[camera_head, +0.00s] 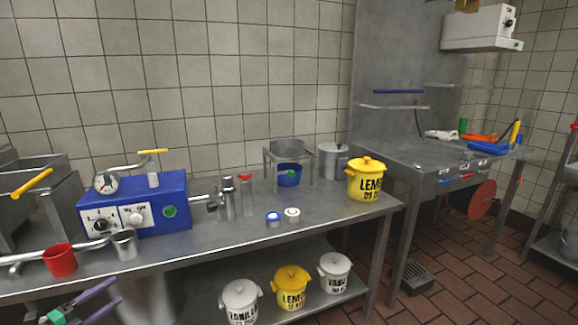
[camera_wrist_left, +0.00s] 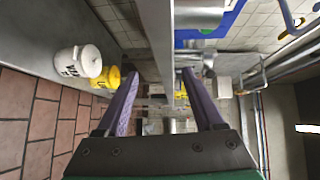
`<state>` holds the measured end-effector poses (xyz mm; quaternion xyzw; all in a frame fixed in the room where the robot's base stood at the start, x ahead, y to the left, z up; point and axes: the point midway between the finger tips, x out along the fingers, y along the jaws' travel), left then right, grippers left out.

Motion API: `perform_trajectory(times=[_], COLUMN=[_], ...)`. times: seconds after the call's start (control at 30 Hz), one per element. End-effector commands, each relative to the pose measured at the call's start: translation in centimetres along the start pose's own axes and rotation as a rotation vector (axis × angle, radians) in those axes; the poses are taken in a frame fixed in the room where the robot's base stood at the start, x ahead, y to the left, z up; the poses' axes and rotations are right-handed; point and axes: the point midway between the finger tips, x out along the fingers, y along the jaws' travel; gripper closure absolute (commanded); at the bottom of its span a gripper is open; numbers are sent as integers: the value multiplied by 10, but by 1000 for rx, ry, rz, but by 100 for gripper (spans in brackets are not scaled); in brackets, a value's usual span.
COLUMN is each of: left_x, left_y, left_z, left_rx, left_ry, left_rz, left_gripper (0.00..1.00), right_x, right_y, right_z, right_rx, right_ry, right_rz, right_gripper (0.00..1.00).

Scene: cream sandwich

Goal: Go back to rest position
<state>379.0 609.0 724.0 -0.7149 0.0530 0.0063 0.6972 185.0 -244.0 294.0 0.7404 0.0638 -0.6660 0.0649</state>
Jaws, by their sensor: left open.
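My left gripper (camera_head: 113,292) shows at the bottom left of the head view, in front of the steel table's front edge. Its two purple fingers are spread apart with nothing between them. In the left wrist view the open fingers (camera_wrist_left: 160,78) point away from the camera, on either side of the table edge seen behind them. My right gripper is not in view.
The steel table (camera_head: 335,208) carries a blue machine (camera_head: 165,205), a red cup (camera_head: 60,260), a steel cup (camera_head: 125,244) and a yellow lemon bucket (camera_head: 366,180). White (camera_head: 240,303) and yellow (camera_head: 291,288) buckets stand on the lower shelf. The tiled floor (camera_head: 470,280) at right is mostly clear.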

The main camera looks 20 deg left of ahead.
Motion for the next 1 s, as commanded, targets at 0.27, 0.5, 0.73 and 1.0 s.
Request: perform_trajectory(times=[0.27, 0.5, 0.73, 1.0], left_x=[-45, -131, -203, -214], left_y=[166, 308, 351, 358], left_z=[-43, -198, -339, -358], left_rx=[-545, -971, -1137, -1147], left_ry=[-390, -748, -963, -996], left_rz=[313, 738, 1070, 1121], left_gripper=[31, 31, 31, 31], right_x=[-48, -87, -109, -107], right_y=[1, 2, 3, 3], right_z=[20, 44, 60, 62], right_rx=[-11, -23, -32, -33], right_ry=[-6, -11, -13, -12], right_rz=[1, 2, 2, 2], right_gripper=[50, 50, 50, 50])
